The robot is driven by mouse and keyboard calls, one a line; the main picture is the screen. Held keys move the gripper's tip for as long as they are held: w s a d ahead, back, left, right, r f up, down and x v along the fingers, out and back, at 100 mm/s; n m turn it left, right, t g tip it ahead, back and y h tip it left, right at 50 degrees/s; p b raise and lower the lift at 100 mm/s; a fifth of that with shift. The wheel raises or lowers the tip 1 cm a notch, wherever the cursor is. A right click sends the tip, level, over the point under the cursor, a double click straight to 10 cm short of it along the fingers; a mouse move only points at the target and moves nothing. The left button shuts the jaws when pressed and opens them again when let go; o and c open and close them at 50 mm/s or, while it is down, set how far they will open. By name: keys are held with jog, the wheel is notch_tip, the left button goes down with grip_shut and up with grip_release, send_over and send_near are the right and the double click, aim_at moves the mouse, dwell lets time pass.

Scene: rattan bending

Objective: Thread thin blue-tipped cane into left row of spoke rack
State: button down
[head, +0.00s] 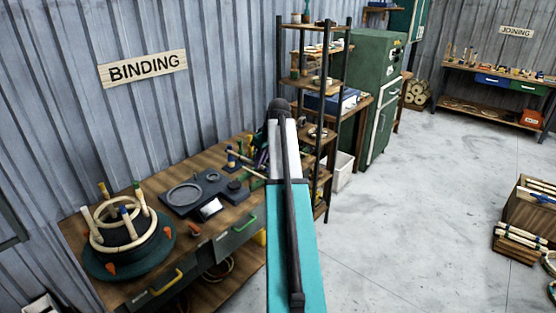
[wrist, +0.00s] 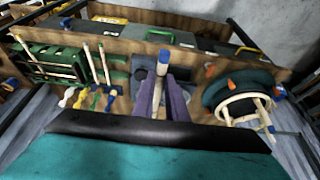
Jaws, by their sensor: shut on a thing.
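My gripper (wrist: 165,98), with purple fingers, is shut on a thin pale cane with a blue tip (wrist: 164,57) in the wrist view. The blue end sticks out past the fingers, over the bench. The green spoke rack (wrist: 48,68) lies to the left of my gripper, apart from the held cane. Two pale canes (wrist: 104,63) stand at the rack's right side. Which row they are in is unclear. In the head view my arm hides most of the gripper, with a bit of purple (head: 262,156) showing, and most of the rack.
The wooden bench (head: 190,212) holds a dark device with a round dish (head: 184,195). A dark round base (head: 158,252) carries pale rings and upright pegs at the left. A tall shelf (head: 302,82) stands just beyond the bench.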

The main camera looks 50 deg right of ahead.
jog(key=w+a+r, duration=0.1)
jog(key=w+a, duration=0.2)
jog(key=a, duration=1)
jog(key=w+a+r, duration=0.1)
jog(key=w+a, duration=0.3)
jog(key=a, duration=0.9)
jog(key=w+a+r, duration=0.1)
jog(key=w+a, duration=0.2)
jog(key=a, duration=0.9)
jog(key=s+a+f+b, duration=0.2)
jog(key=a+f+b, duration=0.9)
jog(key=a, duration=0.5)
jog(key=shift+b, duration=0.7)
jog(key=shift+s, duration=0.1)
